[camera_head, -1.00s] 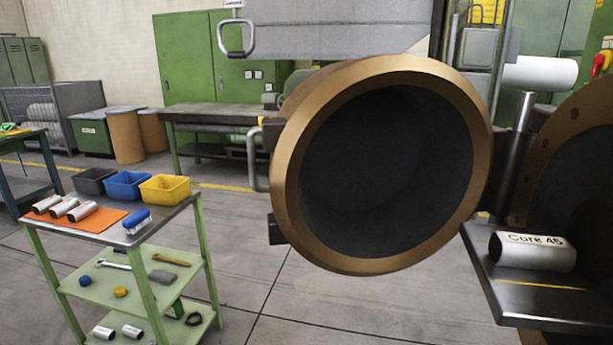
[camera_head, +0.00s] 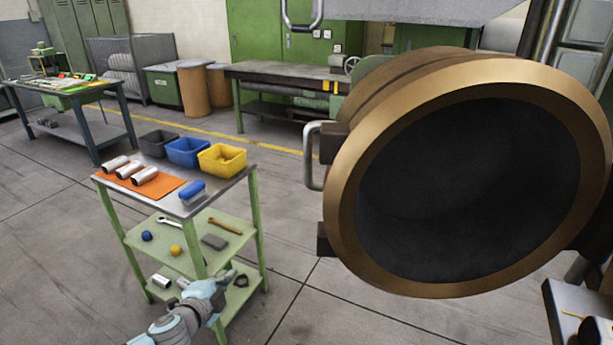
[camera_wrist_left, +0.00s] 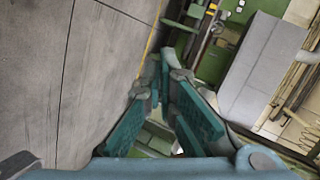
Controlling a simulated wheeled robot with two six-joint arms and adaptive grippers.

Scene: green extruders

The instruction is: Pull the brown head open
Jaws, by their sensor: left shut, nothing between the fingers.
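The brown head (camera_head: 342,190) is a large bronze-brown ring with a dark hollow, on the right of the head view. Its open face is turned toward me. A silver bar handle (camera_head: 312,157) stands on its left side, fixed to dark blocks. My left gripper (camera_head: 229,277) is at the bottom of the head view, in front of the green cart, below and left of the handle and apart from it. In the left wrist view its teal fingers (camera_wrist_left: 166,75) come together at the tips, with nothing between them.
A green cart (camera_head: 255,205) carries bins, metal cylinders and tools, close behind my left gripper. A workbench (camera_head: 285,72) stands behind the head. The floor between cart and head is clear.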

